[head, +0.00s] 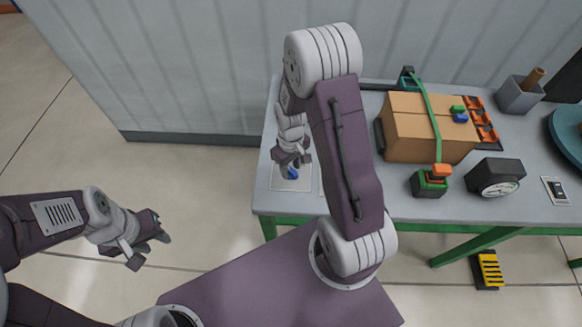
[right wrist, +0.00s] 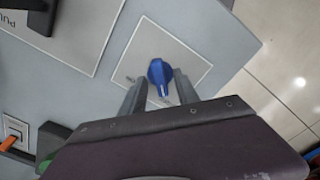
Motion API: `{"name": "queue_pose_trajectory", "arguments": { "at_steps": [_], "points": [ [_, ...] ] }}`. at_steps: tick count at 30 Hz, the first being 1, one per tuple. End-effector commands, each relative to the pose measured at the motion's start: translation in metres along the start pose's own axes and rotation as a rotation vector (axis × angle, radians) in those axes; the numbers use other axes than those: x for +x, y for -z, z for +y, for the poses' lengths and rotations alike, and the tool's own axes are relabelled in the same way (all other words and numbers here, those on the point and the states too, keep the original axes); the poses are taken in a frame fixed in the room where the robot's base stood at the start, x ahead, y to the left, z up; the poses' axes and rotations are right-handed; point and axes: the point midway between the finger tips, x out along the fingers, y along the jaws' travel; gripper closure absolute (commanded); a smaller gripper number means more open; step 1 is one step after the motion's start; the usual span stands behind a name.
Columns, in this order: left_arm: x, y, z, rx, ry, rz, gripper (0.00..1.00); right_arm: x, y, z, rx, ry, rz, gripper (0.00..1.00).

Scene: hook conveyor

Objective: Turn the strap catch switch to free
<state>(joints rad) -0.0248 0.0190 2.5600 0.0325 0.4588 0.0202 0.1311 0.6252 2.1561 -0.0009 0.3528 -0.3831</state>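The blue rotary switch (right wrist: 159,72) sits on a white plate (right wrist: 185,50) with small unreadable marks. A pale mark on its knob points toward my right gripper. My right gripper (right wrist: 160,92) is open, its two fingers apart on either side of the knob's near end. I cannot tell whether they touch it. In the head view the switch (head: 293,174) shows at the table's left end, partly covered by my right gripper (head: 290,160). My left gripper (head: 150,250) is open and empty over the floor. A green strap (head: 431,110) runs over a cardboard box (head: 405,138).
A green and black device with an orange top (head: 433,178) stands before the box. A dark gauge (head: 495,178), a grey cup (head: 519,95) and orange hooks (head: 482,118) are further right. A corrugated wall (head: 190,60) stands behind the table.

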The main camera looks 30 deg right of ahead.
Motion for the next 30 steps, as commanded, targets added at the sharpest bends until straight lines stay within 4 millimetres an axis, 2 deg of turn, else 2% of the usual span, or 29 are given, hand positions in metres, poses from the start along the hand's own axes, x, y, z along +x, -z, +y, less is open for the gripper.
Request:
{"name": "queue_pose_trajectory", "arguments": {
  "at_steps": [8, 11, 18, 21, 30],
  "points": [
    [0.000, 0.000, 0.000, 0.000, 0.000, 0.000, 0.64, -0.002, -0.001, -0.001, 0.002, 0.002, -0.004, 0.64],
    [0.000, 0.000, 0.000, 0.000, 0.000, 0.000, 0.64, -0.016, 0.000, 0.000, 0.002, 0.000, 0.000, 0.64],
    [-0.002, 0.000, 0.000, 0.000, 0.000, 0.000, 0.64, -0.069, 0.001, 0.000, 0.001, -0.001, 0.002, 0.64],
    [-0.002, 0.000, 0.000, 0.000, 0.000, 0.000, 0.64, -0.083, 0.000, 0.000, 0.001, 0.000, 0.000, 0.64],
    [-0.002, 0.000, 0.000, 0.000, 0.000, 0.000, 0.64, -0.090, -0.001, 0.000, 0.001, 0.001, -0.003, 0.64]
  ]
}}
